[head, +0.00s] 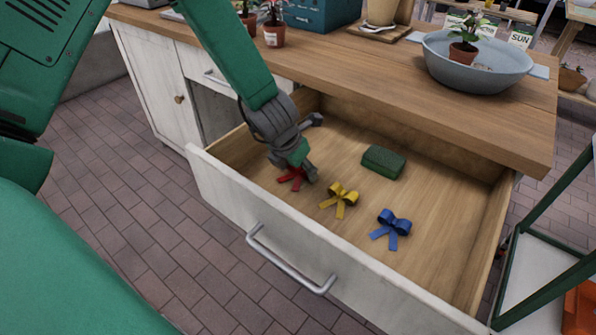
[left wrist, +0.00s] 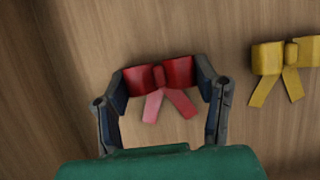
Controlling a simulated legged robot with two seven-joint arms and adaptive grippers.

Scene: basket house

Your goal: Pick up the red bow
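The red bow (head: 291,178) lies at the left front part of the open drawer (head: 420,255), partly covered by my left gripper (head: 305,176) in the head view. In the left wrist view the red bow (left wrist: 158,78) sits between the two fingertips of my left gripper (left wrist: 160,82). The pads meet both ends of its loops with no clear gap. Its tails point toward my palm. I cannot see the bow lifted off the drawer floor. My right gripper is not in view.
A yellow bow (head: 341,198) lies right of the red one and also shows in the left wrist view (left wrist: 285,65). A blue bow (head: 392,228) and a green block (head: 383,162) lie farther right. The drawer's front wall (head: 290,215) and the countertop (head: 400,75) bound the space.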

